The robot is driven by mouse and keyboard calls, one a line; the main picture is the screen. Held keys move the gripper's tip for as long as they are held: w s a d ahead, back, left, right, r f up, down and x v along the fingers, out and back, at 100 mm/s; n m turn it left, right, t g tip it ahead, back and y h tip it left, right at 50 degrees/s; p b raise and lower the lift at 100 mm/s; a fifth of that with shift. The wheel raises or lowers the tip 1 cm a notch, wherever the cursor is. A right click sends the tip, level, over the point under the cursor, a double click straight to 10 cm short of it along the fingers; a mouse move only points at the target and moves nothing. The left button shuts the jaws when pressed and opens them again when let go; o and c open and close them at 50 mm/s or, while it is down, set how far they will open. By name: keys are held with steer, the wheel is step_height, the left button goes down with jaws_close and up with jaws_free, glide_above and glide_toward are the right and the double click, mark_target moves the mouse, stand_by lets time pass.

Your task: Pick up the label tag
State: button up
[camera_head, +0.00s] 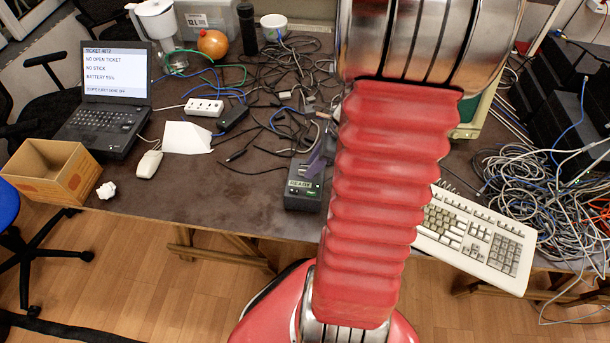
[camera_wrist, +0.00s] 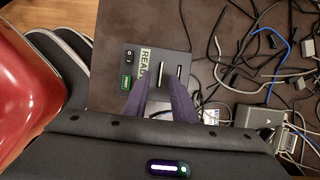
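My gripper (camera_wrist: 160,86) shows two dark purple fingers in the wrist view, apart, with nothing seen between them. That box (camera_head: 303,193) has a READY display on top; in the wrist view the box (camera_wrist: 150,57) shows a switch, a green button and two slots. A small white piece (camera_wrist: 211,117) lies right of the fingers in the wrist view, among cables; it may be the label tag, but I cannot tell. No other clear label tag is seen.
Tangled cables (camera_head: 285,75) cover the table behind the box. A grey adapter (camera_wrist: 258,118) lies at right in the wrist view. A white keyboard (camera_head: 475,235) is at right, a laptop (camera_head: 105,127) and mouse (camera_head: 149,163) at left.

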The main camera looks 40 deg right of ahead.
steer(key=shift+x, duration=0.95)
jaws_close()
